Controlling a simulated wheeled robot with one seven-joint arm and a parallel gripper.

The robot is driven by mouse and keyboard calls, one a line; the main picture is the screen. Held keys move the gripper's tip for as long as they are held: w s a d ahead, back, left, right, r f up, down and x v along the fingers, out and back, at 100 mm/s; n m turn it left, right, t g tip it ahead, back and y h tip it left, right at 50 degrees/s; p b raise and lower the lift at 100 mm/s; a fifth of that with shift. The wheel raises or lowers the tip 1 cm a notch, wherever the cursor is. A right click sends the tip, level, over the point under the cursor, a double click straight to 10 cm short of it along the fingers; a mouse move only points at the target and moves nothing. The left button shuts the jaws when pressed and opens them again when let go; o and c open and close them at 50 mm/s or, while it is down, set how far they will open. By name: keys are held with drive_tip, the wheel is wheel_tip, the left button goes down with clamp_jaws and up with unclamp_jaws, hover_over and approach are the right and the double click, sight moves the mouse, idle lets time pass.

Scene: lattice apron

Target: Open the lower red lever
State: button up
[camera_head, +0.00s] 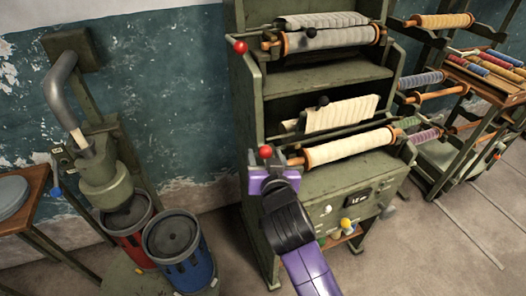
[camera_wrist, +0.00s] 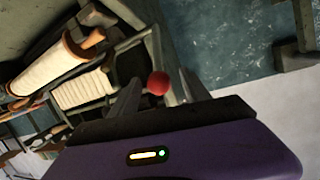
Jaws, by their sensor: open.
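The lower red lever ends in a red ball knob (camera_head: 265,151) at the left side of the green machine, beside the lower roll. My gripper (camera_head: 273,172), on my purple and black arm, is at this knob, which shows just above it in the head view. In the wrist view the red knob (camera_wrist: 158,83) lies between the two dark fingers of my open gripper (camera_wrist: 160,97). I cannot tell whether either finger touches it. The lever's rod is mostly hidden by my gripper. The upper red lever's knob (camera_head: 240,47) stands higher on the same side.
The green machine (camera_head: 330,187) carries an upper roll (camera_head: 330,38) and a lower cream roll (camera_head: 350,146). A red bin (camera_head: 128,228) and a blue bin (camera_head: 190,268) stand at the left. A rack of coloured spools is at the right.

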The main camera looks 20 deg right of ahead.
drive_tip(key=shift+v, duration=1)
drive_tip(key=shift+f, duration=0.1)
drive_tip(key=c, duration=0.5)
drive_tip(key=shift+f, duration=0.3)
drive_tip(key=c, duration=0.3)
drive_tip(key=f+m+t+b, duration=0.1)
drive_tip(key=w+f+t+y, duration=0.1)
drive_tip(key=w+f+m+b, duration=0.1)
drive_tip(key=f, duration=0.1)
drive_tip(key=shift+m+t+y+b, duration=0.3)
drive_tip(key=shift+t+b, duration=0.05)
drive_tip(key=shift+t, duration=0.05)
clamp_jaws()
drive_tip(key=s+d+f+m+t+y+b, duration=0.2)
drive_tip(key=s+f+m+t+b, duration=0.15)
drive_tip(key=s, duration=0.25)
drive_tip(key=s+d+f+m+t+y+b, duration=0.1)
drive_tip(key=s+f+m+t+y+b, duration=0.15)
drive_tip(key=s+f+m+t, duration=0.3)
drive_tip(key=p+x, duration=0.4)
drive_tip(key=x, duration=0.9)
drive_tip(key=shift+r+g+p, duration=0.35)
drive_tip(key=shift+r+g, duration=0.05)
drive_tip(key=shift+r, duration=0.05)
